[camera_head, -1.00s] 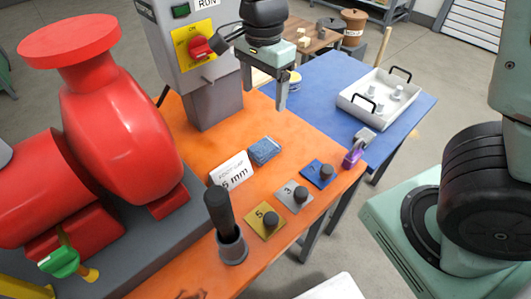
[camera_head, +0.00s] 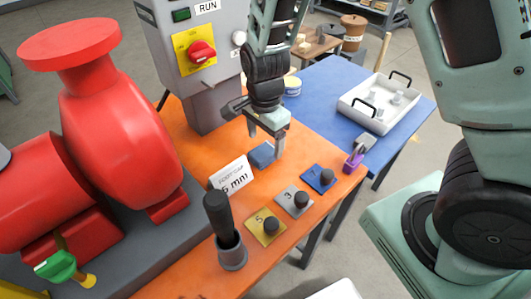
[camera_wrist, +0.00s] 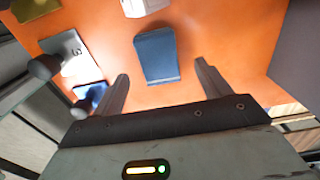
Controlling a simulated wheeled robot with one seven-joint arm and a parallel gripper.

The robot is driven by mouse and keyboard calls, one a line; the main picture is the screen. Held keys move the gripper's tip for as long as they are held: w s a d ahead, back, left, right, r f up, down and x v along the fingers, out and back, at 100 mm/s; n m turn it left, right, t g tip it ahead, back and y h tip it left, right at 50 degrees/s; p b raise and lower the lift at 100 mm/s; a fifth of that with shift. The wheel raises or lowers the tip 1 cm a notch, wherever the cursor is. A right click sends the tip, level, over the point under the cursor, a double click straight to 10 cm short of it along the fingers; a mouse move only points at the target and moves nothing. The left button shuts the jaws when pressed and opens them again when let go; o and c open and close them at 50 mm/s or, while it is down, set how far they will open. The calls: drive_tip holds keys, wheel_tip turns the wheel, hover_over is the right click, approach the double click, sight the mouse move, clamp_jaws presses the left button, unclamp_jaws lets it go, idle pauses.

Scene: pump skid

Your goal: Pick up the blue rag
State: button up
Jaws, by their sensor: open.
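The blue rag (camera_head: 261,156) lies folded on the orange table, behind the white "6 mm" card. In the head view my gripper (camera_head: 265,147) is just above it and hides part of it. In the wrist view the rag (camera_wrist: 157,55) lies flat beyond the fingertips, roughly in line with the gap between them. My gripper (camera_wrist: 160,78) is open and empty, its two fingers spread wider than the rag. I cannot tell the exact height of the fingertips above the table.
The "6 mm" card (camera_head: 231,176) stands close in front of the rag. Numbered plates with black knobs, such as the yellow one (camera_head: 266,228), sit to the right. A grey control box (camera_head: 200,60) rises behind. A white tray (camera_head: 352,112) is on the blue table.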

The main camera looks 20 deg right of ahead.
sight(266, 150)
drive_tip(key=shift+f, duration=2)
drive_tip(key=c, duration=1.1)
drive_tip(key=shift+o, duration=0.2)
drive_tip(key=shift+r, duration=0.1)
wheel_tip(266, 150, up, 10)
drive_tip(key=o, duration=0.3)
drive_tip(key=shift+c, duration=1.1)
drive_tip(key=shift+s, duration=0.1)
